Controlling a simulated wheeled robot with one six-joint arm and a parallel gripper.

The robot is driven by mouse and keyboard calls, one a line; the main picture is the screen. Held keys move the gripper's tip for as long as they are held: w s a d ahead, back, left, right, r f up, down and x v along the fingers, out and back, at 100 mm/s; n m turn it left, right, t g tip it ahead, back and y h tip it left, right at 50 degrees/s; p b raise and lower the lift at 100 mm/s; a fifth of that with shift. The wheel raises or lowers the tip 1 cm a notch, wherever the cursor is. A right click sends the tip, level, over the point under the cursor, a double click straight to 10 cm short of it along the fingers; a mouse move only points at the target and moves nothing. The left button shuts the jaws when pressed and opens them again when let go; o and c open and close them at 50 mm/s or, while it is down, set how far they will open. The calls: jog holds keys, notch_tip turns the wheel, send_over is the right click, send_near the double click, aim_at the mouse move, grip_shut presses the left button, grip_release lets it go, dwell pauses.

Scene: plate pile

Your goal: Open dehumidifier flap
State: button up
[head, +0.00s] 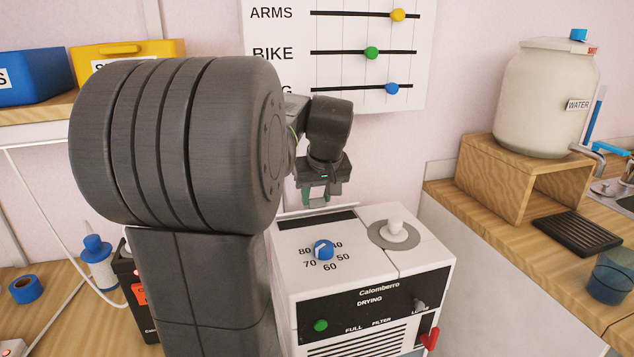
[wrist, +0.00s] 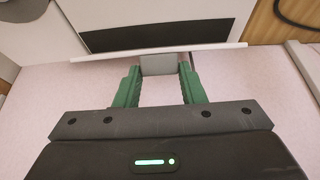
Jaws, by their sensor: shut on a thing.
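The dehumidifier (head: 378,268) is a white box with a blue dial (head: 323,250) on top and a black front panel. Its flap shows as a thin pale edge (head: 300,212) along the back of the top, behind a dark slot (head: 318,222). In the wrist view the flap (wrist: 215,49) is a thin strip seen nearly edge-on, with a grey tab (wrist: 158,66) at its middle. My gripper (head: 316,200) is behind and above the back edge. In the wrist view my gripper's green fingers (wrist: 158,75) are shut on the grey tab. The flap's face is mostly hidden.
A white knob (head: 394,228) stands on the top's right part, and a red lever (head: 430,341) sticks out at the front right. A wall board (head: 340,50) hangs behind my arm. A counter with a wooden stand (head: 540,178) and water tank (head: 545,100) is at right.

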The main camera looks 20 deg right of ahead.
jog(key=shift+w+p, duration=0.2)
jog(key=shift+p, duration=0.2)
jog(key=o, duration=1)
jog(key=p+v, duration=0.2)
jog(key=v, duration=1.2)
jog(key=shift+w+p, duration=0.25)
jog(key=shift+p, duration=0.05)
